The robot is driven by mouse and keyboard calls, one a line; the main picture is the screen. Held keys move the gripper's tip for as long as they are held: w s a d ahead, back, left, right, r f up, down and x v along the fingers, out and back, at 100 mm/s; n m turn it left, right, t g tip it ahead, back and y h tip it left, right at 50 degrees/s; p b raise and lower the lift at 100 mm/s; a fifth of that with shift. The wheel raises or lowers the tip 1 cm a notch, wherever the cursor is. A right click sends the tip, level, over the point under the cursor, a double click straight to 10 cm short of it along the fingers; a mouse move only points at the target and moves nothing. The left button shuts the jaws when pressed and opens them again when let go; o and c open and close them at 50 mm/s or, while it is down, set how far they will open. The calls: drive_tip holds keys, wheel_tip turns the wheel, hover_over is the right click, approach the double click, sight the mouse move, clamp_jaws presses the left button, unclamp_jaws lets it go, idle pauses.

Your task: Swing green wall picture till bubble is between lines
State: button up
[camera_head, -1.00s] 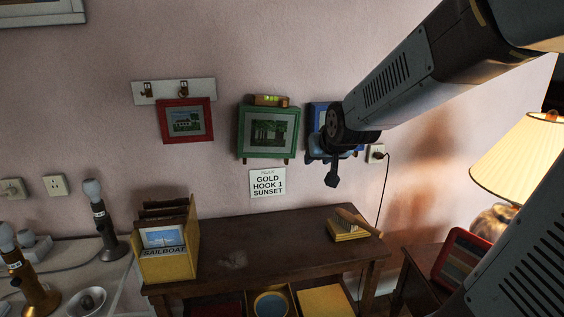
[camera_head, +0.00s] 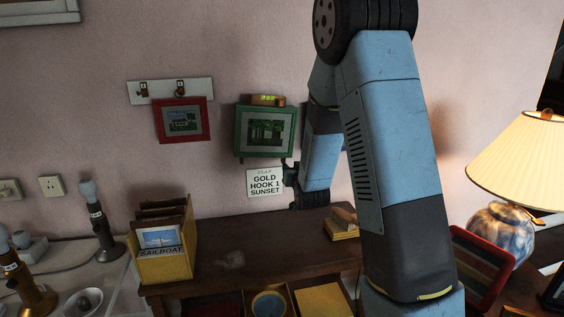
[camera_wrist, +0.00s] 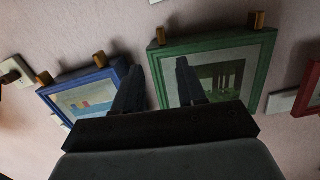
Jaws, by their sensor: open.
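The green wall picture (camera_head: 265,131) hangs in the middle of the wall, nearly straight, with a wooden level (camera_head: 265,100) on its top edge. The level's greenish vial shows, but the bubble is too small to place against the lines. My gripper (camera_wrist: 158,67) is open and empty in the wrist view. One finger is in front of the green picture (camera_wrist: 226,74), the other in the gap beside the blue picture (camera_wrist: 84,92). Contact cannot be told. Two wooden pegs (camera_wrist: 160,36) stick out from the green frame's edge. In the head view my arm hides the blue picture.
A red picture (camera_head: 182,121) hangs left of the green one, under a hook board (camera_head: 170,91). A white sign (camera_head: 265,183) is below the green picture. The dark cabinet (camera_head: 215,265) holds a yellow box (camera_head: 165,262). A lit lamp (camera_head: 530,165) stands right.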

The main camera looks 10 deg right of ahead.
drive_tip(key=shift+w+a+f+t, duration=0.15)
drive_tip(key=shift+w+f+t, duration=0.2)
drive_tip(key=shift+f, duration=0.4)
drive_tip(key=shift+w+a+f+t, duration=0.1)
drive_tip(key=shift+w+f+t, duration=0.25)
drive_tip(key=shift+f, duration=0.4)
drive_tip(key=w, duration=1.3)
drive_tip(key=shift+w, duration=0.25)
clamp_jaws()
